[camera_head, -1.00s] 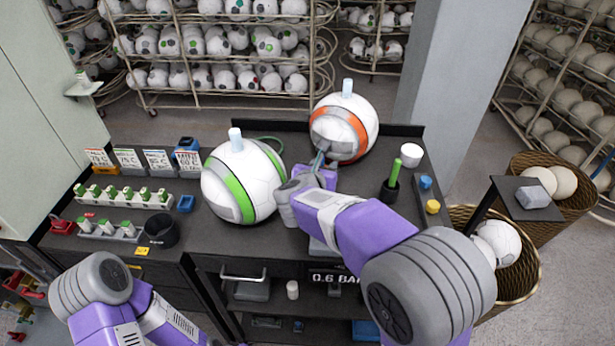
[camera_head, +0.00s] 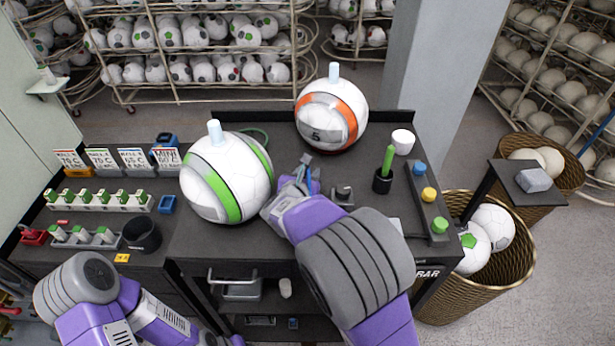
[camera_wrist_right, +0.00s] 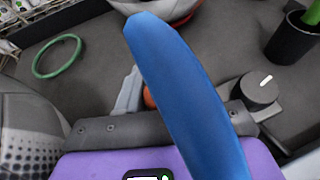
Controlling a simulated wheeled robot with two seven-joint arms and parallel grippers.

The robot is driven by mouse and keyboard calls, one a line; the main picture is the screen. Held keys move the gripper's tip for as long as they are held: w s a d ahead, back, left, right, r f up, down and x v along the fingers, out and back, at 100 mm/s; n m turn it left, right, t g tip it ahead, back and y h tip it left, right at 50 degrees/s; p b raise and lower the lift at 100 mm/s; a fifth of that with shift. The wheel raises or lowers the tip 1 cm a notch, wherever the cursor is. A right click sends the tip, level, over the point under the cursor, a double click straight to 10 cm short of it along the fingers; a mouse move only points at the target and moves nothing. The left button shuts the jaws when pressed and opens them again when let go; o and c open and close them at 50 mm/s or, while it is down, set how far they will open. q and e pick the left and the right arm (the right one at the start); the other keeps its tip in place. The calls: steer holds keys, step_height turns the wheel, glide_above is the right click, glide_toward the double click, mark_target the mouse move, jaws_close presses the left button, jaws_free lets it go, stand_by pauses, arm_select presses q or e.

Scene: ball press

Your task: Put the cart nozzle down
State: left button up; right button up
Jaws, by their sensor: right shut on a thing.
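My right gripper (camera_head: 296,190) is shut on the cart nozzle (camera_head: 305,160), low over the cart's dark top. The nozzle's grey tip pokes out past the gripper. In the right wrist view a long blue piece (camera_wrist_right: 180,85), seemingly the nozzle's handle, crosses the middle and hides much of the cart top. A small dark bracket or knob (camera_head: 342,195) stands just right of the gripper. A white and green ball (camera_head: 200,190) is close on the left; a white and orange ball (camera_head: 325,125) stands behind. My left gripper is out of view; only its arm shows.
A black cup with a green stick (camera_head: 383,180), a white cup (camera_head: 403,141) and a strip of coloured buttons (camera_head: 430,205) line the right side. A green ring (camera_wrist_right: 57,57) lies behind the green ball. Cart top (camera_head: 275,240) is bare in front.

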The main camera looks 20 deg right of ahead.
steer(key=shift+f, duration=0.1)
steer(key=o, duration=1.1)
steer(key=shift+r, duration=0.2)
steer(key=p+v, duration=0.1)
steer(key=v, duration=1.1)
steer(key=shift+p, duration=0.3)
